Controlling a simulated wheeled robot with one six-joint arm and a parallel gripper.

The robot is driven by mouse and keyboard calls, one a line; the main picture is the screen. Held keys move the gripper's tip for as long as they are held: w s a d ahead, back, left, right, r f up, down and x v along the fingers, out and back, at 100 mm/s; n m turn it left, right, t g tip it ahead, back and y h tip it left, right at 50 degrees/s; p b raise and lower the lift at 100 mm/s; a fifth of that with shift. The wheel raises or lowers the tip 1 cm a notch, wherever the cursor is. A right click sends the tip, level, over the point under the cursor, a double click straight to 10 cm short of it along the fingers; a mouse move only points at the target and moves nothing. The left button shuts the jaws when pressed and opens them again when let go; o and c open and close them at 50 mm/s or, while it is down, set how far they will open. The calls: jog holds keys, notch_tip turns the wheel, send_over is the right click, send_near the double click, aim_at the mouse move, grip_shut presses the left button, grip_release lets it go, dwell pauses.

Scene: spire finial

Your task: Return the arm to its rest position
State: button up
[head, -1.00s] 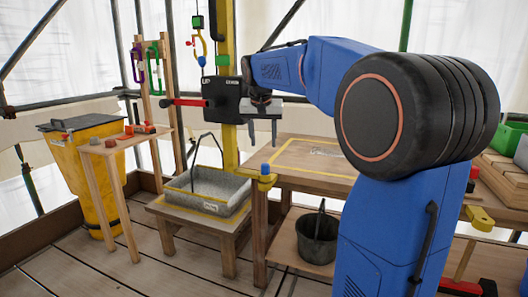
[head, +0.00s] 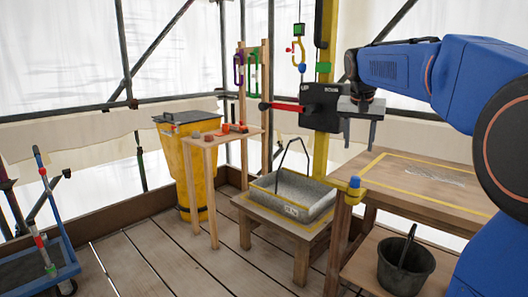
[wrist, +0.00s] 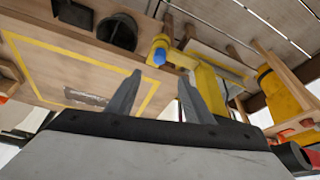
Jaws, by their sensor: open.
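My gripper (head: 360,142) hangs at the end of my blue arm, fingers pointing down, beside the black lever box (head: 320,105). In the head view it appears above the left part of the wooden workbench (head: 440,190). In the wrist view the two grey fingers (wrist: 160,76) are spread apart with nothing between them. The bench top with its yellow-outlined rectangle (wrist: 35,75) shows beyond the fingers, and the fingertips look clear of it. No object is held.
A grey tray (head: 293,205) with a dark handle sits on a low wooden stand left of the bench. A dark bucket (head: 405,265) is on the bench's lower shelf. A yellow bin (head: 205,175) and small table (head: 222,140) stand further left. The plank floor between is open.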

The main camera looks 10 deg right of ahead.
jog(key=s+a+f+n+y, duration=0.1)
jog(key=s+a+f, duration=0.3)
jog(key=s+f, duration=0.4)
jog(key=s+a+f+n, duration=0.4)
jog(key=s+f, duration=0.4)
jog(key=s, duration=0.6)
jog(key=s+a+f+n+t+y, duration=0.1)
jog(key=s+a+f, duration=0.5)
jog(key=s, duration=0.6)
notch_tip(320, 180, down, 3)
jog(key=shift+a+r+n+y, duration=0.2)
jog(key=shift+n+y, duration=0.1)
jog(key=shift+n, duration=0.4)
jog(key=shift+s, duration=0.1)
